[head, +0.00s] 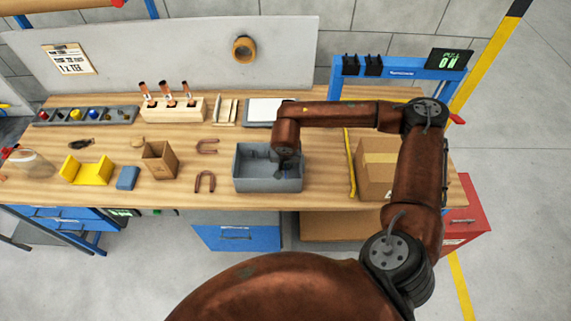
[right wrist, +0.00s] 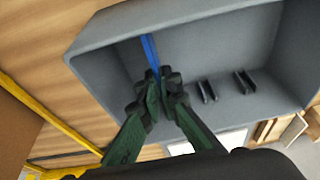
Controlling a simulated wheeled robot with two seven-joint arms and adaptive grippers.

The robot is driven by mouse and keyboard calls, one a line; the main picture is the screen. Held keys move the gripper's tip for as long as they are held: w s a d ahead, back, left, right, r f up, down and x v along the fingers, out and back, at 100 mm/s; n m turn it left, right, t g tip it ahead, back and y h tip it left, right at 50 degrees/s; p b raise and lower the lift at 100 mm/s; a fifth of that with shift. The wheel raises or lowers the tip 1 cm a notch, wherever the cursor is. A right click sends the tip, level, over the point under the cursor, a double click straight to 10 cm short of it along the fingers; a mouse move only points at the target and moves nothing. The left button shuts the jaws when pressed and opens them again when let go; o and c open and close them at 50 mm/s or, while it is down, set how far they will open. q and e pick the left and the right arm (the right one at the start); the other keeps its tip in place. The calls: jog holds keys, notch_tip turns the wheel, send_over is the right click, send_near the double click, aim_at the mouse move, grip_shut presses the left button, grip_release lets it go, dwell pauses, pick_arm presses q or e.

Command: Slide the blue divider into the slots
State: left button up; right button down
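The blue divider (right wrist: 150,52) shows in the right wrist view as a thin blue strip, nearly edge-on, inside the grey bin (right wrist: 88,52). My right gripper (right wrist: 158,80) has its fingertips closed together at the near end of the strip and appears to pinch it. Pairs of dark ribs forming slots (right wrist: 208,92) stand on the bin's inside, to the right of the fingers and apart from the divider. In the head view the right gripper (head: 284,168) reaches down into the grey bin (head: 268,185) and hides most of the divider. My left gripper is not in view.
A cardboard box (head: 375,168) and a yellow strip (head: 350,165) lie right of the bin. Two copper U-tubes (head: 205,181), a brown open box (head: 160,160) and a blue block (head: 127,178) lie to its left. A wooden rack (head: 172,108) stands behind.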

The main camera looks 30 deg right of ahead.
jog(key=shift+f+b, duration=0.6)
jog(key=shift+f, duration=0.25)
jog(key=c, duration=2.1)
grip_release()
jog(key=v, duration=1.2)
